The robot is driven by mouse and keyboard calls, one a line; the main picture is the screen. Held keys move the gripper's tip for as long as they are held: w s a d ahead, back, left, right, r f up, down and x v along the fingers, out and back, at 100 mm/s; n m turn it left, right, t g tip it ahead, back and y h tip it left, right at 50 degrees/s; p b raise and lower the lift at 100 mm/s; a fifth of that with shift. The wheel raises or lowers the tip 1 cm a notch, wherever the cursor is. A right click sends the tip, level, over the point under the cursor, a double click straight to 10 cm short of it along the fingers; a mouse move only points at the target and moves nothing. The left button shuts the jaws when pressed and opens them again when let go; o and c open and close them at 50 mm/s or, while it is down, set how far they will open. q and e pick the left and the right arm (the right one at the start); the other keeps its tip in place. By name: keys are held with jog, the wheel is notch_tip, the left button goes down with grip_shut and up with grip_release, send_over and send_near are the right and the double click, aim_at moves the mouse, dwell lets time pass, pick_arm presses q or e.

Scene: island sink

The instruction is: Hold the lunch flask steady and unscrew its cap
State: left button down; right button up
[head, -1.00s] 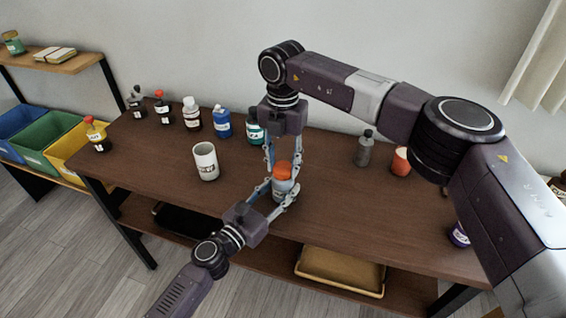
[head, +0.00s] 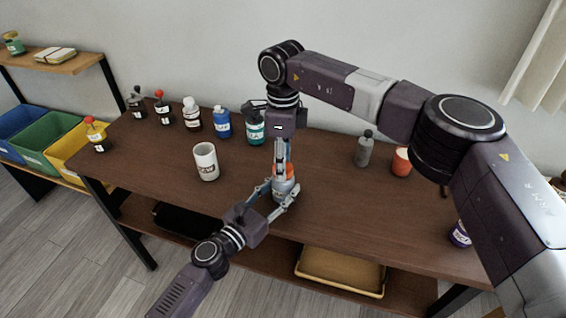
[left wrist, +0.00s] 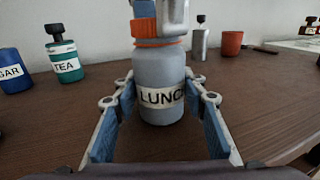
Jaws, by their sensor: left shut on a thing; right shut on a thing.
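The lunch flask (left wrist: 160,72) is a grey-blue bottle with a white label reading LUNCH. It stands upright on the brown table. My left gripper (head: 284,195) is shut around its body from the front, and its fingers flank the flask in the left wrist view. The orange cap (head: 291,170) is on top of the flask, mostly hidden behind my right gripper (head: 283,166), which points down and is shut on it. Whether the cap has loosened cannot be told.
A white mug (head: 206,162) stands left of the flask. Several labelled bottles, including a teal one (head: 254,127) and a blue one (head: 222,122), line the back. A grey bottle (head: 365,149) and an orange cup (head: 401,161) stand at the right. The table's front edge is close.

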jog(key=n, duration=0.3)
jog(key=shift+w+n, duration=0.1)
jog(key=shift+n, duration=0.2)
pick_arm(q)
jog(key=shift+d, duration=0.1)
pick_arm(e)
jog(key=n, duration=0.5)
jog(key=shift+r, duration=0.1)
jog(key=n, duration=0.7)
jog(key=shift+n, duration=0.4)
jog(key=shift+r, duration=0.2)
jog(key=shift+r, duration=0.9)
jog(key=shift+r, duration=0.1)
